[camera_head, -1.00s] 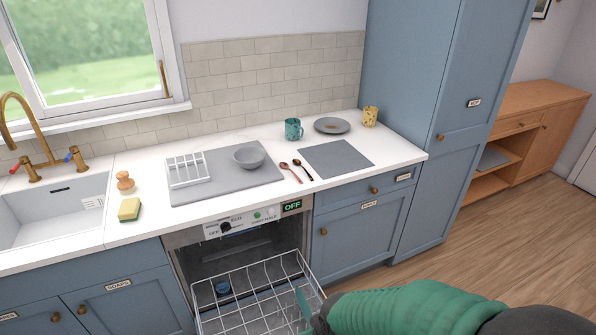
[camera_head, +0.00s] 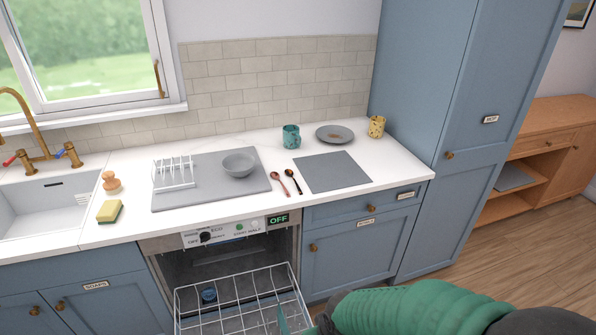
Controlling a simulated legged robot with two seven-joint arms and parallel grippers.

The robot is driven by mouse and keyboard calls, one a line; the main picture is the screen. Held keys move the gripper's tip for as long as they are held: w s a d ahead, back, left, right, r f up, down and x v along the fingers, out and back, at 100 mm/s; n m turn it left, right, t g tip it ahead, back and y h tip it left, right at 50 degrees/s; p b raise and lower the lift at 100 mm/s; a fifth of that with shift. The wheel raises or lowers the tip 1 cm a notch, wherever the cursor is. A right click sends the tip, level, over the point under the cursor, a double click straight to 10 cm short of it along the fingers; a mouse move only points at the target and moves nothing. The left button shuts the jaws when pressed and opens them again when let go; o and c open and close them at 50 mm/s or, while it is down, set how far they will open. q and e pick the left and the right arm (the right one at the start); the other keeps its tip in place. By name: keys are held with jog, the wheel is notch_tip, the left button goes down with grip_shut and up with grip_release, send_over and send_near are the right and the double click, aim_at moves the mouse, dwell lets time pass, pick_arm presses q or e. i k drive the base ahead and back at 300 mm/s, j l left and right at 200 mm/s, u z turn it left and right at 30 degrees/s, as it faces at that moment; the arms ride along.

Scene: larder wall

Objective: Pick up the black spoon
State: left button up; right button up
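The black spoon (camera_head: 294,182) lies on the white countertop, bowl toward the wall and handle toward the front edge. A reddish-brown spoon (camera_head: 281,183) lies close to its left, roughly parallel. My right arm comes in from the lower right, with its gripper (camera_head: 284,322) at the bottom edge over the dishwasher rack, well below and in front of the spoons. Only part of the gripper shows, so its opening is unclear. My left gripper is out of view.
The open dishwasher's wire rack (camera_head: 240,297) holds a small blue item (camera_head: 209,295). A grey drying mat (camera_head: 205,199) with a white dish rack (camera_head: 174,172) and grey bowl (camera_head: 238,163) lies left of the spoons. A grey board (camera_head: 332,172) lies right; a teal mug (camera_head: 291,137) stands behind.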

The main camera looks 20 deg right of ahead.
aim_at(288, 173)
jog(key=l+u, duration=0.25)
jog(key=l, duration=0.3)
jog(key=l+u, duration=0.25)
jog(key=l, duration=0.3)
jog(key=l+u, duration=0.25)
jog(key=l, duration=0.3)
jog(key=k+l+u, duration=0.25)
jog(key=l, duration=0.3)
jog(key=l+u, duration=0.25)
jog(key=l, duration=0.3)
